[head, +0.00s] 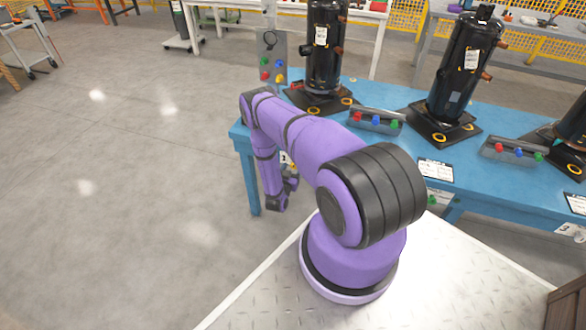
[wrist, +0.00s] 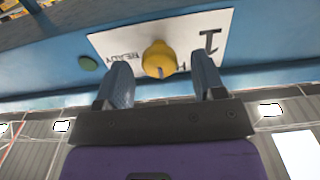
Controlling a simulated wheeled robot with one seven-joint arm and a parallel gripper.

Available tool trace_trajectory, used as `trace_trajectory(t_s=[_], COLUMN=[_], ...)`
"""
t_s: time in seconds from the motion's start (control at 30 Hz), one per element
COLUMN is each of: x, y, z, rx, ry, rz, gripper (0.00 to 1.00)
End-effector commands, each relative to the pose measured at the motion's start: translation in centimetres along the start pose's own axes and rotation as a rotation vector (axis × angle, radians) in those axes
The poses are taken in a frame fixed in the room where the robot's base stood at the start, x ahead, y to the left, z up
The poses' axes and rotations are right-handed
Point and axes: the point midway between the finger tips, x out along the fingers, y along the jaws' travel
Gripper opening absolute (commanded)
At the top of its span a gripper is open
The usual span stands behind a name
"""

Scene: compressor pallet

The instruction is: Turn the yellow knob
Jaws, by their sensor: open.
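The yellow knob (wrist: 159,60) sits on a white label plate (wrist: 205,40) marked "READY" and "1", on the blue front edge of the bench. My gripper (wrist: 160,72) is open, with one dark finger on each side of the knob. The knob appears between the fingers, with a visible gap on both sides. In the head view my gripper (head: 290,182) hangs at the bench's left front corner, and my arm hides most of the knob's plate there.
A green button (wrist: 88,63) sits beside the plate. On the blue bench (head: 400,155) stand black compressors (head: 325,45), (head: 465,70) and control boxes with coloured buttons (head: 375,120). A grey button panel (head: 271,55) stands upright at the bench's left end. Open floor (head: 130,180) lies left.

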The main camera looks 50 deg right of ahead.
Motion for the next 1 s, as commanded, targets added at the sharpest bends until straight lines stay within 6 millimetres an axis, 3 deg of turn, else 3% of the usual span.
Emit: trace_trajectory(t_s=[0.2,0.47,0.7,1.0], x=[1.4,1.5,1.5,1.5], y=[0.0,0.0,0.0,0.0], z=[0.0,0.0,0.0,0.0], rx=[0.0,0.0,0.0,0.026], ry=[0.0,0.0,0.0,0.0], rz=[-0.001,-0.001,-0.001,-0.001], gripper=[0.63,0.63,0.14,0.14])
